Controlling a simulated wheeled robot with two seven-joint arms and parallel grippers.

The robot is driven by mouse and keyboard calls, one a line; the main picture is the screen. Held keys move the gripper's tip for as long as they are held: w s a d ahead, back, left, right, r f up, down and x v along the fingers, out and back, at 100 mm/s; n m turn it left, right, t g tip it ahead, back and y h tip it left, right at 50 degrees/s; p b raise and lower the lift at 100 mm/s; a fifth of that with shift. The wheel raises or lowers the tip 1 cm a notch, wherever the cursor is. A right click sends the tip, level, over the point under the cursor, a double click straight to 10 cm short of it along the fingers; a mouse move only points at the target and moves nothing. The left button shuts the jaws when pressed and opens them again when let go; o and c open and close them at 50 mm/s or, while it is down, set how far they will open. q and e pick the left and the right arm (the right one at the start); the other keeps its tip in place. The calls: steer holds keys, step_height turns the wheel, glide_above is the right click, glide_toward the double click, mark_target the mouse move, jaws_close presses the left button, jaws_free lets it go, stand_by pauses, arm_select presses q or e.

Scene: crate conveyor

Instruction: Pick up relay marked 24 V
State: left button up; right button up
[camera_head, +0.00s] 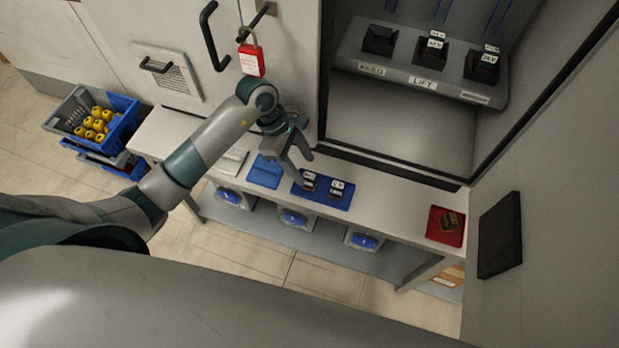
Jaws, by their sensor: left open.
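Two small dark relays with white labels, a left one (309,181) and a right one (336,188), stand on a blue mat (323,200) on the bench. Their label print is too small to read, so I cannot tell which is marked 24 V. My left gripper (301,165) is open and empty, just above and beside the left relay, fingers pointing down. Another dark relay (450,221) lies on a red tray (438,237) at the bench's right end. My right gripper is out of view.
The open cabinet holds black sockets (429,51) on a grey shelf with FEED and LIFT labels. A second blue mat (266,171) lies left of the relays. A red padlock (251,60) hangs on the cabinet door. A blue crate (122,121) stands at far left.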

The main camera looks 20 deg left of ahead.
mark_target(309, 176)
arm_select(q)
steer(key=shift+d+f, duration=0.15)
steer(key=shift+f, duration=0.1)
steer(key=shift+p+x, duration=1.3)
steer(key=shift+x, duration=0.65)
steer(key=shift+w+d+f, duration=0.1)
steer(key=shift+d+f, duration=0.05)
steer(key=shift+f, duration=0.5)
steer(key=shift+c, duration=0.5)
